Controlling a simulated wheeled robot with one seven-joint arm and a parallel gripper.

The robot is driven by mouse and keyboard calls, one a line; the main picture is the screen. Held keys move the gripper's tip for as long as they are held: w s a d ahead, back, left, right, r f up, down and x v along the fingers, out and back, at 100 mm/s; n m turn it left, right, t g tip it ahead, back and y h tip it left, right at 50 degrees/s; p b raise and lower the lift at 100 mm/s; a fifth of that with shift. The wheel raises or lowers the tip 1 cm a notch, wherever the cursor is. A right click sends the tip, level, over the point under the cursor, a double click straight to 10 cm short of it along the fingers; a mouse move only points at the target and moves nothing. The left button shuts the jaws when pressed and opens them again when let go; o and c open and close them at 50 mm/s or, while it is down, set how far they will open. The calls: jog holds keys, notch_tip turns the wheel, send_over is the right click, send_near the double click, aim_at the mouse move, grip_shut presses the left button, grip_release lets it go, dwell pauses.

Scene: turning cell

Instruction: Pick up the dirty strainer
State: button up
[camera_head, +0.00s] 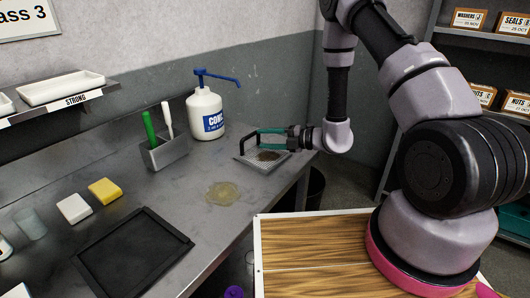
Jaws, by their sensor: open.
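The dirty strainer looks to be the shallow perforated metal tray (283,165) with a brown patch (268,155) in it, lying on the grey counter near its right end. My gripper (249,143) is open, with its fingers pointing left over the back part of the strainer. It appears empty, and I cannot tell whether the fingers touch the strainer. The fingers and teal gripper body hide part of the strainer's far edge.
A white pump bottle (205,114) stands behind and left of the strainer. A yellowish puddle (223,193) lies in front-left. A grey holder (166,153) with brushes, two sponges (104,190) (74,208) and a black tray (132,256) are further left.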

aim_at(255, 154)
jog(key=shift+w+a+f, duration=0.2)
jog(key=shift+a+f, duration=0.05)
jog(key=shift+f, duration=0.1)
jog(key=x, duration=0.3)
jog(key=shift+w+a, duration=0.2)
jog(key=shift+a, duration=0.15)
jog(key=shift+r+x, duration=0.2)
jog(key=shift+x, duration=2.9)
jog(key=shift+w, duration=0.15)
jog(key=shift+c, duration=0.2)
grip_shut()
